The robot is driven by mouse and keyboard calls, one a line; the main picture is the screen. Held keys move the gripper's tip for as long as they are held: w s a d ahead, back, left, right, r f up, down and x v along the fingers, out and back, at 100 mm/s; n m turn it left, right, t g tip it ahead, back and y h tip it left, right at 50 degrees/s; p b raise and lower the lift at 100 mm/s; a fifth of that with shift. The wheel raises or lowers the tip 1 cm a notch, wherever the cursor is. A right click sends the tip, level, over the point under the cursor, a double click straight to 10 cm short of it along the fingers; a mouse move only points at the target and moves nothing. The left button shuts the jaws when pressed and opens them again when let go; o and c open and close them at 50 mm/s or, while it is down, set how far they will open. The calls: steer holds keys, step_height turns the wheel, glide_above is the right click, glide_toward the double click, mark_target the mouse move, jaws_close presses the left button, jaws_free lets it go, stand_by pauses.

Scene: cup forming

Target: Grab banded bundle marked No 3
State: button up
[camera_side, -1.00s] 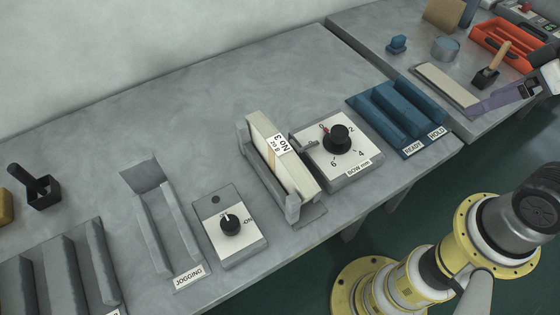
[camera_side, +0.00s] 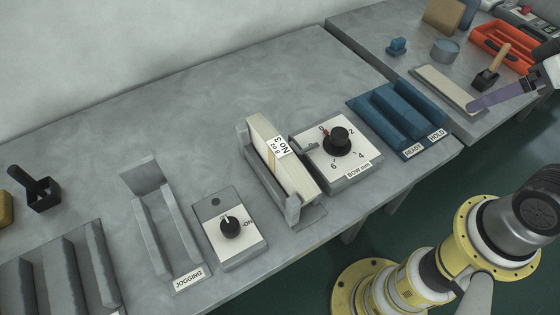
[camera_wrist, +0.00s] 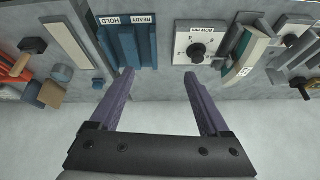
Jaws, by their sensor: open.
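In the side view my gripper (camera_side: 478,105) is at the right edge, partly out of frame, well to the right of the bundle.
A BOW mm dial box (camera_side: 343,165) stands close right of the bundle. A blue READY/HOLD rack (camera_side: 400,118) is farther right. At left are the on/off switch box (camera_side: 229,246) and empty JOGGING tray (camera_side: 165,235). The bench behind is clear.

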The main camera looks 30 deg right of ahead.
steer(key=w+a+r+m, duration=0.2)
steer(key=w+a+r, duration=0.1)
steer(key=w+r, duration=0.5)
steer(key=n+g, duration=0.3)
steer(key=g, duration=0.3)
glide_above(279, 148)
step_height(279, 148, down, 15)
step_height(279, 148, down, 8)
steer(key=shift+f, duration=0.2)
steer(key=shift+d+f, duration=0.2)
steer(key=shift+f, duration=2.5)
steer(key=shift+w, duration=0.1)
